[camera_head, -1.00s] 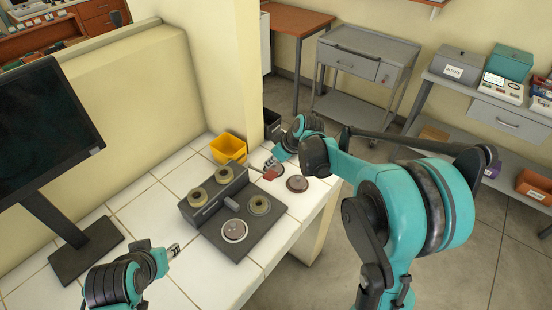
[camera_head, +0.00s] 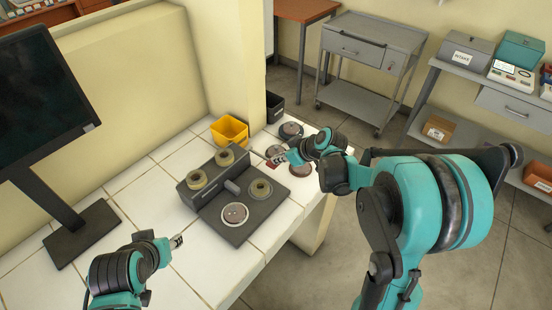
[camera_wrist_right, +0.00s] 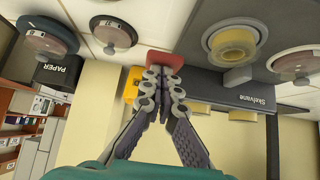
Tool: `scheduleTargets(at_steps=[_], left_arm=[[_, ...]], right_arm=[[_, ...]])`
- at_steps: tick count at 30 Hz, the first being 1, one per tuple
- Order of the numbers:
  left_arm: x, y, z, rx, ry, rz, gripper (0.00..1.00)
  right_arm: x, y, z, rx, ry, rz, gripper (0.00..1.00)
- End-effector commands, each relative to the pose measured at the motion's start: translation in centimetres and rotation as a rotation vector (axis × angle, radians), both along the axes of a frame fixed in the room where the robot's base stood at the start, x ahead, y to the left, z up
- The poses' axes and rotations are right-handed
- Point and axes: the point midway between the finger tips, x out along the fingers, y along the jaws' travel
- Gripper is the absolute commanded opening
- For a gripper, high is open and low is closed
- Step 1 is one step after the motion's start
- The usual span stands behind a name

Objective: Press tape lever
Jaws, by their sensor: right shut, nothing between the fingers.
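The dark tape device (camera_head: 240,233), with tape rolls and a round disc on it, sits on the white tiled bench. A thin bar reaches from its far right side to a small red lever end (camera_head: 270,164), which also shows in the right wrist view (camera_wrist_right: 163,58). My right gripper (camera_head: 272,158) is shut and empty, its tips at the red end; in the wrist view the fingertips (camera_wrist_right: 160,74) overlap its lower edge. Whether they press on it I cannot tell. My left gripper (camera_head: 177,241) is over the bench front, away from the device; its jaws are too small to judge.
A yellow bin (camera_head: 229,131) and a black bin (camera_head: 274,106) stand behind the device. Round discs (camera_head: 301,168) lie near my right gripper. A monitor (camera_head: 40,95) stands at left. Bare tiles (camera_head: 150,185) lie left of the device.

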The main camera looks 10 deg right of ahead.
Motion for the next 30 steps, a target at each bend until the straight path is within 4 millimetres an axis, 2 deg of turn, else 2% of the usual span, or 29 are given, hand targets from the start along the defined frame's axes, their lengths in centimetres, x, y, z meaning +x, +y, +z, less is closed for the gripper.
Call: scheduleTargets(at_steps=[1,3,21,30], left_arm=[[0.0,0.0,-1.2,0.000,0.000,0.000,0.40],[0.0,0.0,-1.5,0.000,0.000,0.000,0.40],[0.0,0.0,0.2,0.000,0.000,0.000,0.40],[0.0,0.0,0.2,0.000,0.000,0.000,0.40]], right_arm=[[-0.2,-0.2,-1.1,0.014,-0.020,-0.004,0.00],[-0.3,-0.2,-1.4,0.023,-0.034,-0.001,0.00],[-0.2,-0.1,0.7,0.020,-0.030,0.000,0.00],[-0.2,-0.2,0.7,0.020,-0.030,0.000,0.00]])
